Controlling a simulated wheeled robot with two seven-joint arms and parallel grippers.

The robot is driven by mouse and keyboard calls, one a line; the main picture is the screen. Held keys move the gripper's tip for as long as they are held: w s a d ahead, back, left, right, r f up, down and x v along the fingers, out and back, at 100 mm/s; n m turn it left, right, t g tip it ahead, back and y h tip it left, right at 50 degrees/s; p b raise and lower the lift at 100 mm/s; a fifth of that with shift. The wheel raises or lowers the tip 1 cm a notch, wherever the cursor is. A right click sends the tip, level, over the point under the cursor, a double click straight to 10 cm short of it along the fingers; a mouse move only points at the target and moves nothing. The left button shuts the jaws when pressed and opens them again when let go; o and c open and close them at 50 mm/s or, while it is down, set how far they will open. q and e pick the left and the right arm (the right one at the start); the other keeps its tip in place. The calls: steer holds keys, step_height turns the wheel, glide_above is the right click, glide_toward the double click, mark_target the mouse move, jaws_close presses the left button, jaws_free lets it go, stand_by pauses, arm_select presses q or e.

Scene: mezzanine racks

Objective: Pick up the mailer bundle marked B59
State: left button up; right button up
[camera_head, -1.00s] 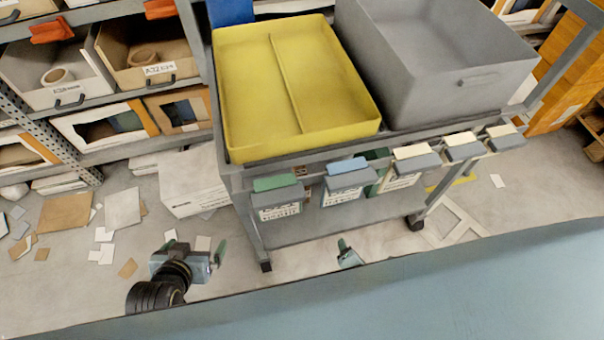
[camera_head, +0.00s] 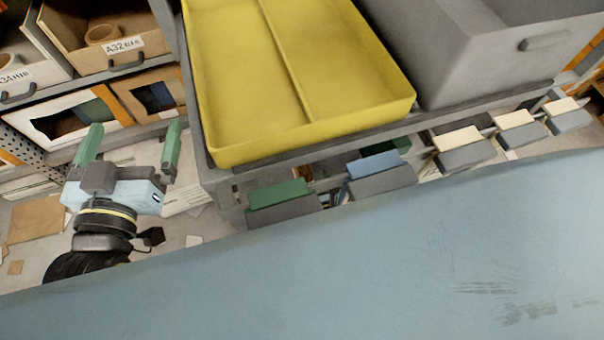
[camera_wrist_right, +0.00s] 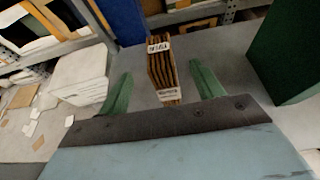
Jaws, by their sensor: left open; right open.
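In the right wrist view, a bundle of brown mailers (camera_wrist_right: 168,73) stands on a grey surface, with white labels at its top and near end. The label print is too small for me to read. My right gripper (camera_wrist_right: 160,69) is open; its green fingers lie on either side of the bundle in the picture, with gaps to both. How far the bundle reaches between them I cannot tell. My left gripper (camera_head: 130,147) is open and empty, left of the cart in the head view. My right gripper is hidden in the head view.
The cart carries a yellow tray (camera_head: 308,128) and a grey bin (camera_head: 470,50), with several coloured tabs along its front edge. In the right wrist view, a dark green panel (camera_wrist_right: 286,55) stands right and a white box (camera_wrist_right: 80,77) left. Racks with bins stand at left.

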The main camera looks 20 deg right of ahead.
steer(key=b+x, duration=0.4)
steer(key=x, duration=0.4)
steer(key=shift+f, duration=0.1)
steer(key=shift+w+f, duration=0.15)
steer(key=shift+w, duration=0.4)
arm_select(q)
steer(key=s+r+t+h, duration=0.2)
steer(key=s+r+t, duration=0.2)
steer(key=r+t, duration=0.5)
steer(key=shift+r+h, duration=0.4)
arm_select(e)
steer(key=c, duration=1.4)
arm_select(q)
steer(key=shift+d, duration=0.1)
